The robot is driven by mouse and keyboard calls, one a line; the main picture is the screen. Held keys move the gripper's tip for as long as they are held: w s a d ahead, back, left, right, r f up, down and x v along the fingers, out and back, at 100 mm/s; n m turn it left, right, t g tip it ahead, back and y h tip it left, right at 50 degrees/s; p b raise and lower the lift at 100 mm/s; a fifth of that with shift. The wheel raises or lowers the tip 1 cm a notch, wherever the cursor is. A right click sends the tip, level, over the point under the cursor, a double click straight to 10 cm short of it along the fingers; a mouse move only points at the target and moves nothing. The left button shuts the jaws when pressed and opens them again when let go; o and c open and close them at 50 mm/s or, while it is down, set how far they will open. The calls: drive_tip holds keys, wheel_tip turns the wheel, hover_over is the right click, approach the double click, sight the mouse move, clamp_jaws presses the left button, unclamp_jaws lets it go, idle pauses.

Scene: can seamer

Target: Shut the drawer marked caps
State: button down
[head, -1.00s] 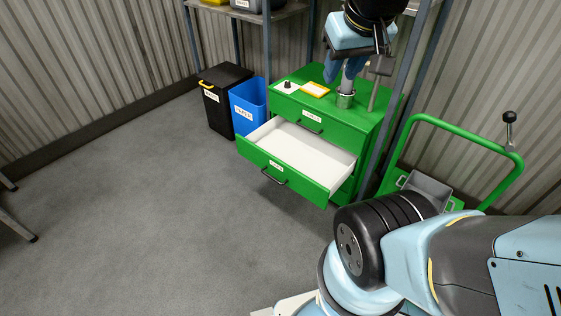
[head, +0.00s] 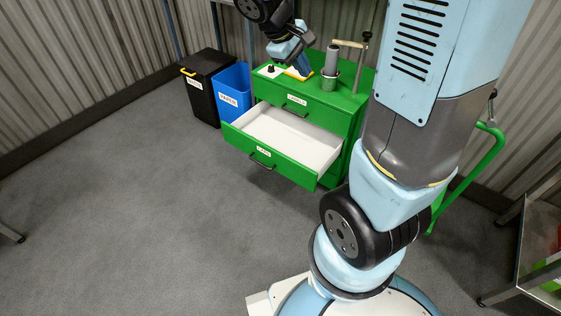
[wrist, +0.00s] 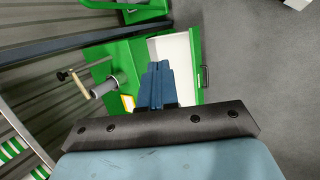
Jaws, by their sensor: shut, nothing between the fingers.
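The green drawer with a white inside (head: 295,136) stands pulled out of the green cabinet (head: 342,118). Its front (head: 272,158) bears a small white label, too small to read surely, and a dark handle (head: 262,162). The drawer looks empty. Above it is a closed drawer with its own label and handle (head: 295,109). My gripper (head: 305,70) is shut and empty, above the cabinet top near the yellow-edged card. In the wrist view, my gripper (wrist: 157,82) points toward the cabinet, and the open drawer (wrist: 178,65) shows beyond its fingers.
A grey can-like cylinder in a green holder (head: 331,68) and a lever stand on the cabinet top. A black bin (head: 205,90) and a blue bin (head: 232,92) stand left of the cabinet. The floor (head: 150,200) before the drawer is clear. A green cart handle (head: 488,160) is at right.

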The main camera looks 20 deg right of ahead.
drive_tip(key=w+a+f+n+t+h, duration=0.1)
drive_tip(key=w+f+n+h, duration=0.2)
drive_tip(key=f, duration=0.5)
drive_tip(key=w+a+f+n, duration=0.2)
drive_tip(key=w+f+n, duration=0.1)
drive_tip(key=w+f, duration=0.3)
drive_tip(key=w+a+f+n+t+h, duration=0.1)
drive_tip(key=w+f+n+h, duration=0.2)
drive_tip(key=f, duration=0.6)
drive_tip(key=n+t+y, duration=0.2)
drive_tip(key=n+t, duration=0.2)
drive_tip(key=n, duration=0.6)
approach(285, 159)
drive_tip(key=x, duration=0.5)
drive_tip(key=shift+s+a+f, duration=0.1)
drive_tip(key=shift+s+f, duration=0.05)
drive_tip(key=shift+f, duration=0.15)
drive_tip(key=shift+w+d, duration=0.45)
drive_tip(key=shift+d, duration=0.1)
drive_tip(key=shift+w, duration=0.15)
